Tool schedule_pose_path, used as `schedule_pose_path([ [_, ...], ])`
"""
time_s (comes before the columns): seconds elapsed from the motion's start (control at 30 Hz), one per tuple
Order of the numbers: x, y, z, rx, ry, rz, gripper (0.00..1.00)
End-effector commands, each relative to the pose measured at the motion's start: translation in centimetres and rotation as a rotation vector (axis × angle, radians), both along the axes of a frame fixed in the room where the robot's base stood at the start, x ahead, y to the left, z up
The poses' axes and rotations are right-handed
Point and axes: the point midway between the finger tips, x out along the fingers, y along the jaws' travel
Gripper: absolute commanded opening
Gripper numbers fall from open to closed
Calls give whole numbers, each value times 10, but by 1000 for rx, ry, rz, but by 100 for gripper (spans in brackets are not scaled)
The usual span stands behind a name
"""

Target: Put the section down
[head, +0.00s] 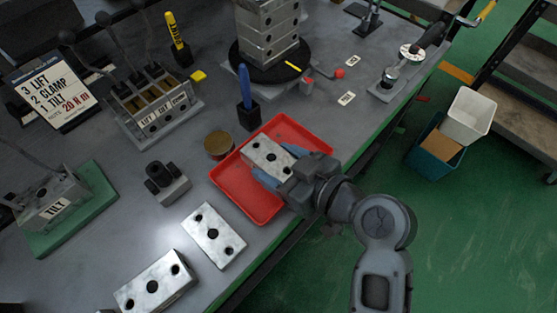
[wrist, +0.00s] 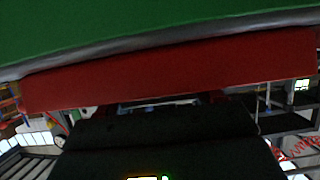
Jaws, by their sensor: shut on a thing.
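A silver metal section (head: 264,152) with dark holes is in or just above the red tray (head: 262,207), towards its far left side in the head view. My gripper (head: 280,165) reaches in from the right, its blue fingers shut on the section. I cannot tell whether the section touches the tray floor. In the wrist view the tray's red side (wrist: 170,72) crosses the picture above my dark gripper body; the section is not clear there.
Two loose silver blocks (head: 213,235) (head: 155,285) lie front left of the tray. A round tin (head: 218,145), a blue marker in a holder (head: 247,100) and a block stack on a black turntable (head: 268,70) stand nearby. The bench edge runs right of the tray.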

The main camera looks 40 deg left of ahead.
Motion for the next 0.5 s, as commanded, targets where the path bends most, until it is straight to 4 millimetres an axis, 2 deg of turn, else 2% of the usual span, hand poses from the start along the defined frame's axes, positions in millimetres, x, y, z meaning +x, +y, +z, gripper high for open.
schedule_pose_path([
  [0.2, 0, 0, -2, 2, -1, -1, 16],
  [0.23, 0, 0, -2, 0, 0, 0, 68],
  [0.5, 0, 0, -1, 0, 0, 0, 92],
])
